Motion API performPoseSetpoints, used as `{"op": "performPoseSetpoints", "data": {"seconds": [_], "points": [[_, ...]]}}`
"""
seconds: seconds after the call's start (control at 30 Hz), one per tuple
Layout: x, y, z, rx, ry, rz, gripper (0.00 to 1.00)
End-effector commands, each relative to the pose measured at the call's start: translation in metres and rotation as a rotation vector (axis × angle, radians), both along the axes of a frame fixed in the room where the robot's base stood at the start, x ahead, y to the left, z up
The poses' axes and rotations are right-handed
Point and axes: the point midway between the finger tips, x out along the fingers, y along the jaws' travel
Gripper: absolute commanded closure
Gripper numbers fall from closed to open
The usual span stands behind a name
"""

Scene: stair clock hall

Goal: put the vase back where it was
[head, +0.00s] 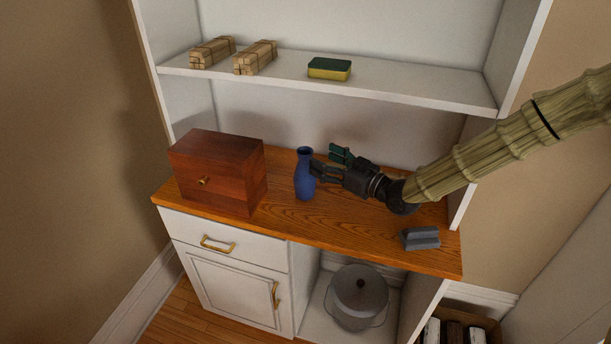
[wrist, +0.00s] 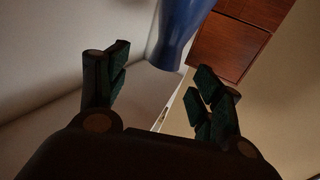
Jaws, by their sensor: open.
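The blue vase (head: 304,176) stands upright on the wooden counter (head: 342,228), to the right of the reddish wooden box. My gripper (head: 325,163) is just right of the vase, level with its upper part, with its fingers pointing left. In the wrist view my gripper (wrist: 163,90) is open with its fingers spread. The vase (wrist: 178,32) shows there ahead of the fingertips, with nothing between the fingers. In the head view one finger overlaps the vase's edge, so whether they touch cannot be told.
The wooden box (head: 218,172) with a brass knob stands left of the vase. A grey block-like object (head: 420,238) lies at the counter's right front. The shelf above (head: 400,92) holds wrapped bundles (head: 255,57) and a sponge (head: 329,68). A lidded pot (head: 357,297) sits below.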

Motion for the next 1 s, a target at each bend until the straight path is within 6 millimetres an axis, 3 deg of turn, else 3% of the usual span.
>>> {"op": "performPoseSetpoints", "data": {"seconds": [0.63, 0.93, 1.0], "points": [[0.035, 0.051, 0.002, 0.0, 0.0, -0.004, 0.34], [0.04, 0.056, 0.0, 0.001, 0.001, -0.004, 0.34], [0.04, 0.056, 0.001, 0.001, 0.001, -0.004, 0.45]]}}
